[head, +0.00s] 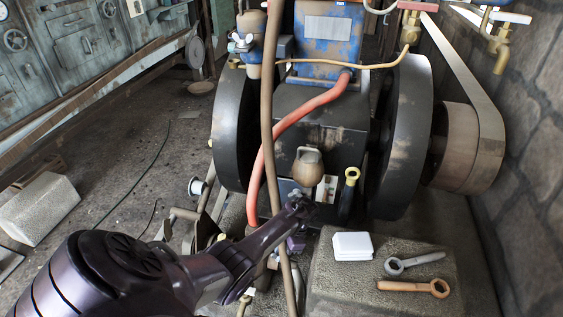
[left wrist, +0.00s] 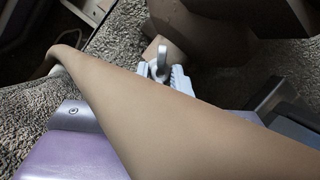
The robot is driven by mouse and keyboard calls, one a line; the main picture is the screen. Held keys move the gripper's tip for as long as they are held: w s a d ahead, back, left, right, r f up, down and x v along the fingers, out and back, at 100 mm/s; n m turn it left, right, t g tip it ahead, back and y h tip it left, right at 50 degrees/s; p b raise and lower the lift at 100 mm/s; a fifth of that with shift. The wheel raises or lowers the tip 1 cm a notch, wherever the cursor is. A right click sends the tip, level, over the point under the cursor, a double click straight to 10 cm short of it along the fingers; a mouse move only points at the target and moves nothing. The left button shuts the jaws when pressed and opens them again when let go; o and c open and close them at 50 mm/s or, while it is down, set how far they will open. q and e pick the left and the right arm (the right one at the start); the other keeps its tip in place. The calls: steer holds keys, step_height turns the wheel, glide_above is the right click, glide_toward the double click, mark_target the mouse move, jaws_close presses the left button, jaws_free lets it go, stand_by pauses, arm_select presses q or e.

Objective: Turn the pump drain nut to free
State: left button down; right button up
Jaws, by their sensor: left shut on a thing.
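In the left wrist view a small grey metal nut with upright wings (left wrist: 160,64), seemingly the pump drain nut, sits at the end of a brownish rounded body (left wrist: 170,45). My left gripper (left wrist: 163,77) has its pale ribbed finger pads shut on this nut. A thick brown hose (left wrist: 150,125) crosses in front of the wrist camera and hides part of the fingers. In the head view my left arm reaches in from the lower left. My right gripper is not in view.
A red hose (head: 300,118) and the brown hose (head: 268,100) hang close to my left gripper. Right of it, a stone block (head: 385,306) carries a white box (head: 352,246) and two wrenches (head: 413,263). Large dark flywheels (head: 400,140) flank the engine. The left floor is mostly clear.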

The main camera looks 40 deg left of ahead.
arm_select(q)
steer(key=n+h, duration=0.1)
steer(key=n, duration=0.2)
steer(key=shift+w, duration=0.1)
steer(key=n+h, duration=0.1)
steer(key=n, duration=0.3)
steer(key=shift+a+h, duration=0.2)
steer(key=shift+h, duration=0.2)
steer(key=shift+n+h, duration=0.4)
steer(key=shift+n, duration=0.8)
steer(key=shift+a+n, duration=0.15)
steer(key=shift+n, duration=0.65)
steer(key=shift+h, duration=0.3)
steer(key=c, duration=1.3)
jaws_free()
steer(key=shift+o, duration=0.2)
